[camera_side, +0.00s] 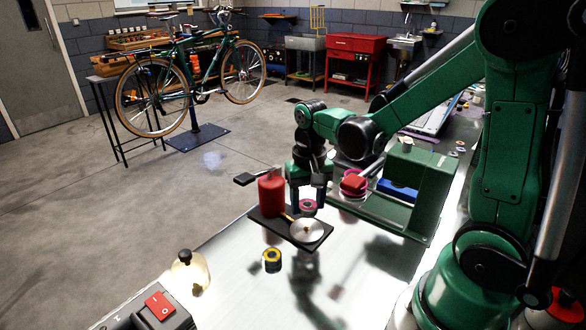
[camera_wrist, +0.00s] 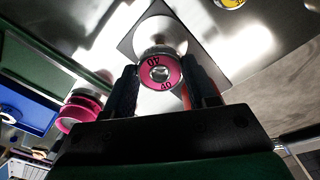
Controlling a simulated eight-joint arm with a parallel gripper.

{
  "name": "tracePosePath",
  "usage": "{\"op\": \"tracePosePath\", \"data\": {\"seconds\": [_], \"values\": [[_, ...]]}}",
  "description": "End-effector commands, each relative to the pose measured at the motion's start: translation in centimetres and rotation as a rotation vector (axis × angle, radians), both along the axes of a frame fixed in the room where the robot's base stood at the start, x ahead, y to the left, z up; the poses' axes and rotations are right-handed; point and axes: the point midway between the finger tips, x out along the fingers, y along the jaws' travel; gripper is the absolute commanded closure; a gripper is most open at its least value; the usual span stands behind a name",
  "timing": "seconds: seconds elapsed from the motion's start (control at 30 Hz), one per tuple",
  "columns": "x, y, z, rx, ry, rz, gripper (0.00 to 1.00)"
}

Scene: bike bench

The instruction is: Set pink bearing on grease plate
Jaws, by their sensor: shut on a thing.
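The pink bearing (camera_wrist: 160,72), a ring with dark numerals, is between my gripper's (camera_wrist: 160,78) two dark fingers in the wrist view. In the side view the bearing (camera_side: 308,205) shows between the fingertips of my gripper (camera_side: 307,198), which points down. My gripper is shut on it. The dark flat plate (camera_side: 270,222) lies just below and in front, with a round silver disc (camera_side: 307,231) on it. I take these as the grease plate. In the wrist view the silver disc (camera_wrist: 160,32) shows just beyond the bearing. I cannot tell whether bearing and plate touch.
A red canister (camera_side: 271,194) stands on the plate's left. A yellow-black ring (camera_side: 272,260) is in front. A green stand (camera_side: 418,190) with pink rings (camera_side: 351,205) is to the right. A pale bottle (camera_side: 190,272) and a red switch box (camera_side: 160,305) are front left.

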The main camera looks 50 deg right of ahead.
Motion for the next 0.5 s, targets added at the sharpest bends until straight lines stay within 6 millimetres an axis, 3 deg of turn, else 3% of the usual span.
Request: {"op": "tracePosePath", "data": {"seconds": [0.23, 0.5], "values": [[0.1, 0.0, -2.5, 0.000, 0.000, 0.001, 1.00], [0.0, 0.0, -3.5, 0.000, 0.000, 0.001, 1.00]]}}
